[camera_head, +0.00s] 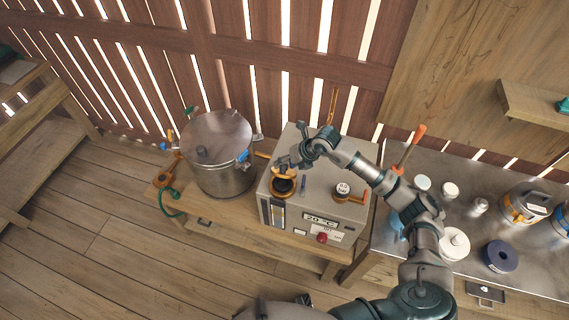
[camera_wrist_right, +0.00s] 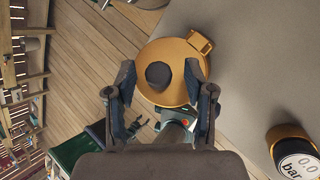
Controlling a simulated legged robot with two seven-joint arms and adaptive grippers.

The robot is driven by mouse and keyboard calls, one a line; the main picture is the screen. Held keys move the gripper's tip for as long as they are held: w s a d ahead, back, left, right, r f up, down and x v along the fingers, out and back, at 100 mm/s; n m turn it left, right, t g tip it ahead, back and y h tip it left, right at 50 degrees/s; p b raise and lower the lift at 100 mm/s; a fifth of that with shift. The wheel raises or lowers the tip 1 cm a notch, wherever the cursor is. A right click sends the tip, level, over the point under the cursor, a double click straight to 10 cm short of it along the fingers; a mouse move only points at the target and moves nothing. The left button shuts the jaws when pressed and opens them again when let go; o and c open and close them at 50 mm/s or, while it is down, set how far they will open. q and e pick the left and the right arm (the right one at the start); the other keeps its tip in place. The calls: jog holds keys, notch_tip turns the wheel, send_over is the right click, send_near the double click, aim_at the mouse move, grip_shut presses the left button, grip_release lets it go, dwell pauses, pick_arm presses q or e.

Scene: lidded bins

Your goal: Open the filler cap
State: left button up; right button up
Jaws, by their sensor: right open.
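The filler cap is an orange disc (camera_wrist_right: 180,55) with a dark round knob (camera_wrist_right: 158,75) and a small hinge-like bracket at its edge. In the head view the orange cap (camera_head: 283,194) sits at the left of the grey machine's top, partly hidden by my gripper. My right gripper (camera_head: 291,163) is just over it, open. In the right wrist view its two fingers (camera_wrist_right: 158,98) are on either side of the knob, with gaps visible; I cannot tell the height. Dark parts, seemingly my left gripper (camera_head: 304,299), show at the bottom edge of the head view, too little to read.
The grey machine (camera_head: 316,203) has a display, a red knob (camera_head: 322,238) and a gauge (camera_head: 343,189) on top. A large lidded metal pot (camera_head: 217,155) stands to its left. A metal bench (camera_head: 510,250) with jars and lids is at right. The slatted wall is behind.

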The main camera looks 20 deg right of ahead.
jog(key=shift+w+a+f, duration=0.25)
jog(key=shift+a+f, duration=0.1)
jog(key=shift+f, duration=0.25)
grip_shut()
